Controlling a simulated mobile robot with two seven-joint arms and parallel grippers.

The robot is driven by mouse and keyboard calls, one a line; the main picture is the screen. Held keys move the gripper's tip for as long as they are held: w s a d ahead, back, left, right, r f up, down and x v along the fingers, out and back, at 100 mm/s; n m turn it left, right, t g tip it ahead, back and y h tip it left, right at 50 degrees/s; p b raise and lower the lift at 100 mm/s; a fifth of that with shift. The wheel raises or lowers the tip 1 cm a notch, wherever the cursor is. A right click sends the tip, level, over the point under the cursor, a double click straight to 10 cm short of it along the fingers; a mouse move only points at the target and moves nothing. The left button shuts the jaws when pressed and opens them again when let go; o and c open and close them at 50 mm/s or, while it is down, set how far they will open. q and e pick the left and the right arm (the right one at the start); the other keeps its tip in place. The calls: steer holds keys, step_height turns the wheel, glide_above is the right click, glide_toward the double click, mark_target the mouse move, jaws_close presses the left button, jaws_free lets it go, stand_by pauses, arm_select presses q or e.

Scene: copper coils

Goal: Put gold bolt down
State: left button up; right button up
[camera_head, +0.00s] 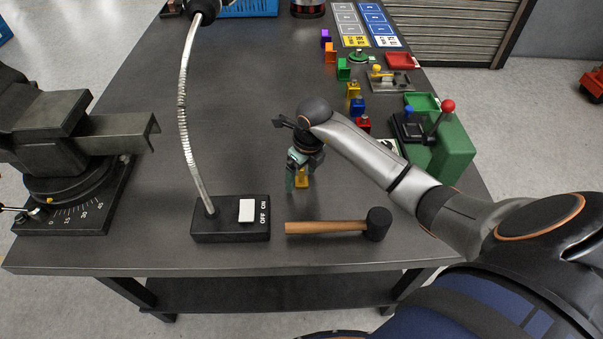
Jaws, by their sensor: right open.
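The gold bolt (302,182) stands on the dark workbench (240,150), near the middle of its front half. My right gripper (299,178) points down right at the bolt, with teal fingertips close to it. The jaws are open; the gripper and wrist hide the upper part of the bolt. I cannot tell whether a finger touches it. My left gripper is not in view.
A hammer (335,227) and a lamp base with a switch (231,219) lie in front. A large vise (70,150) stands at left. Coloured pieces and a green lever box (452,150) line the right side. The bench's middle left is clear.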

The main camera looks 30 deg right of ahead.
mark_target(306, 185)
step_height(306, 185, up, 12)
steer(key=s, duration=0.1)
steer(key=shift+s+d, duration=0.2)
steer(key=shift+s, duration=0.2)
stand_by(0.3)
